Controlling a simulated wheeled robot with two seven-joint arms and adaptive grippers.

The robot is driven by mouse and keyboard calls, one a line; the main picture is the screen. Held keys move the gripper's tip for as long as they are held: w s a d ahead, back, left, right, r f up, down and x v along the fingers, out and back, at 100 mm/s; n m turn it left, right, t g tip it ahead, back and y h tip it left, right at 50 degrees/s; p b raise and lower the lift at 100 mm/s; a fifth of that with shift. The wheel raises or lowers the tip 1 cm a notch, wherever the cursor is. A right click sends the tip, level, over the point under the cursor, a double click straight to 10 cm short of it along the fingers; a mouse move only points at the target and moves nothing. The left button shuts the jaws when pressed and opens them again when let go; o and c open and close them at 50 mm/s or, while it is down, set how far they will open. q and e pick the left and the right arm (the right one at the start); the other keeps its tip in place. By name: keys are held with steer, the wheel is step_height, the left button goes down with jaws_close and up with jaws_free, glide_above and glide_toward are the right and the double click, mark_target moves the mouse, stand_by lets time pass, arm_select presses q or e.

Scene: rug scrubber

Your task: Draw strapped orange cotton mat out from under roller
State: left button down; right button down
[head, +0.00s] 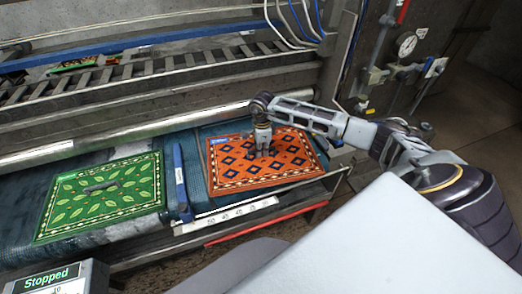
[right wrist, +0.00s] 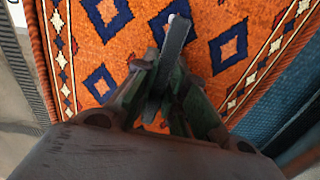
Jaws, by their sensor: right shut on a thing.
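The orange mat (head: 228,176) with dark blue diamonds and a patterned border lies flat on the teal bed at the right. Its far edge appears in front of the metal roller (head: 130,130), with a strip of bed between them. My right gripper (head: 262,153) is over the mat's middle. In the right wrist view, my right gripper (right wrist: 165,85) is shut on the dark grey strap (right wrist: 176,38) of the orange mat, which also fills much of that view (right wrist: 120,50). My left gripper is out of view.
A green leaf-patterned mat (head: 125,202) with a grey strap lies on the bed at the left. A blue divider (head: 180,180) stands between the mats. A display (head: 45,279) reads "Stopped". A gauge and pipes (head: 407,44) are at the right.

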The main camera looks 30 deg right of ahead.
steer(key=c, duration=1.4)
jaws_free()
steer(key=shift+r, duration=0.15)
steer(key=shift+r, duration=5.9)
